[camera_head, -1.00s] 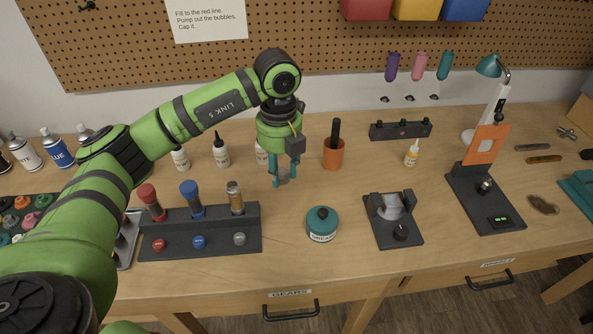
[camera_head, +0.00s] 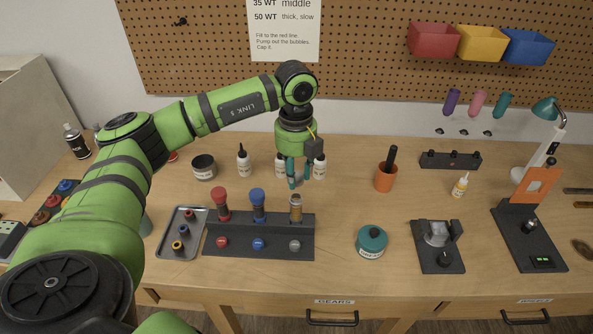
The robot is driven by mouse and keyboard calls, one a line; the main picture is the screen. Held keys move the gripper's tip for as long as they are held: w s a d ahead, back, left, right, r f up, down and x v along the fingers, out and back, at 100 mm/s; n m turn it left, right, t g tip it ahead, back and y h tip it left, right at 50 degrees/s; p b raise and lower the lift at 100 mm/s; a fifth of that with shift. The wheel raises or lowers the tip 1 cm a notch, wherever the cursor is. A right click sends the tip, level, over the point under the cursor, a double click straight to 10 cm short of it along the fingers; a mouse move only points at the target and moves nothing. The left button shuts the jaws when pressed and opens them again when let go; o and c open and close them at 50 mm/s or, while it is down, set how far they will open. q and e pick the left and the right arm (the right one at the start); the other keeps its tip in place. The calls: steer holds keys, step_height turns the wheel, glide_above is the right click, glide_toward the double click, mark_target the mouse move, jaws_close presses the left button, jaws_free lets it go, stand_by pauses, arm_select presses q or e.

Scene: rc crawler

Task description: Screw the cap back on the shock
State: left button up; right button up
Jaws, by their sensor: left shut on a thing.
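My left gripper (camera_head: 298,184) points down, its teal fingers shut on a small grey piece that looks like the cap; the fingers mostly hide it. It is right above the amber shock (camera_head: 296,208), which stands upright at the right end of the dark rack (camera_head: 308,238). Whether the grey piece touches the shock's top I cannot tell. A red-topped shock (camera_head: 222,207) and a blue-topped shock (camera_head: 258,206) stand upright to its left in the same rack. My right gripper is not in view.
A red disc (camera_head: 221,243), a blue disc (camera_head: 258,244) and a grey disc (camera_head: 295,245) sit along the rack's front. A teal jar (camera_head: 371,241) stands to the right, a grey tray (camera_head: 181,233) to the left. White bottles (camera_head: 244,162) and an orange cup (camera_head: 385,178) are behind.

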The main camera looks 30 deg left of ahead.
mark_target(296, 196)
arm_select(q)
step_height(296, 196, down, 3)
steer(key=shift+r+b, duration=0.2)
steer(key=shift+b, duration=0.65)
steer(key=shift+f+b, duration=0.75)
steer(key=shift+f, duration=0.3)
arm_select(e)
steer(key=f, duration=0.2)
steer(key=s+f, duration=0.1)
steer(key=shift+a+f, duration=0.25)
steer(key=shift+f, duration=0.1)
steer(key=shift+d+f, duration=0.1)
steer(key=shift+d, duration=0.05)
arm_select(q)
steer(key=shift+f+b, duration=0.8)
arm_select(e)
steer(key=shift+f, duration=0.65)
